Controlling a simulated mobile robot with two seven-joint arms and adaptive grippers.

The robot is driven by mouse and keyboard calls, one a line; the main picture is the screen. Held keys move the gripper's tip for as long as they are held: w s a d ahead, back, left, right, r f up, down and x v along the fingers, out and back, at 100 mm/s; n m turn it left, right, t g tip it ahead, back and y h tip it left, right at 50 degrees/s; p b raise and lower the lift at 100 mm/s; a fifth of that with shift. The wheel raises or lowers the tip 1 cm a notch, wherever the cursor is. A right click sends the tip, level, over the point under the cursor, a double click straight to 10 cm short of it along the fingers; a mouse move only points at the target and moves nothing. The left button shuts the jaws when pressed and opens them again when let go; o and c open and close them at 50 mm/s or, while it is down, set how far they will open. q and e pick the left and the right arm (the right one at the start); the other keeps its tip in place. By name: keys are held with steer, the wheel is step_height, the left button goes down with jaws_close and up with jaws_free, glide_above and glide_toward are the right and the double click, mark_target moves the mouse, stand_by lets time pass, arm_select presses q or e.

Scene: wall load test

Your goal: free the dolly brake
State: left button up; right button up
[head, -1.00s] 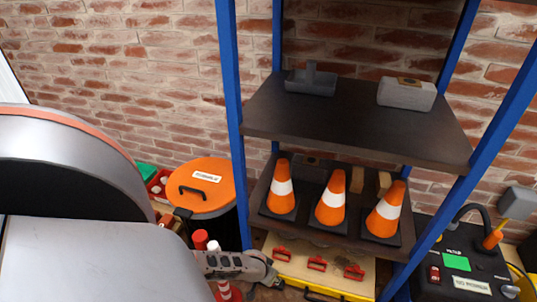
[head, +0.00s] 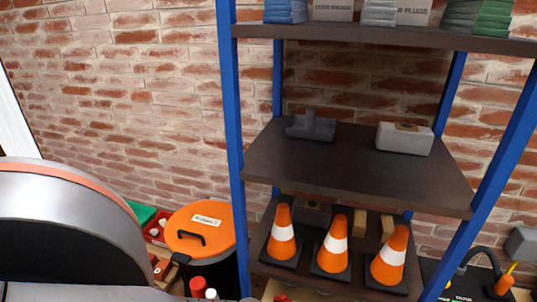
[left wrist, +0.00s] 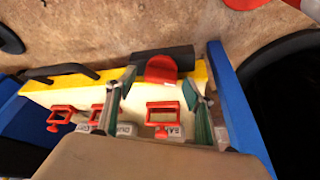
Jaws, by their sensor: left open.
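In the left wrist view, my left gripper (left wrist: 157,79) is open, with its two greenish fingers spread. A rounded red tab (left wrist: 161,69), which may be the brake pedal, shows between the fingertips against a dark cylinder-like part (left wrist: 182,59). I cannot tell whether a finger touches it. The tab is at the yellow edge (left wrist: 112,74) of a pale low platform or box, perhaps the dolly. A black bar handle (left wrist: 62,70) stands at its left. The head view shows neither the tab nor my grippers.
Red frame-like fittings (left wrist: 163,114) with labels stand near the fingers. Blue uprights (left wrist: 240,110) flank them. In the head view, a blue-post rack (head: 233,130) holds orange cones (head: 335,245); an orange-lidded bin (head: 201,229) stands left. Brown floor (left wrist: 110,30) is open beyond the yellow edge.

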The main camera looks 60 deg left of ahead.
arm_select(q)
steer(key=v, duration=1.2)
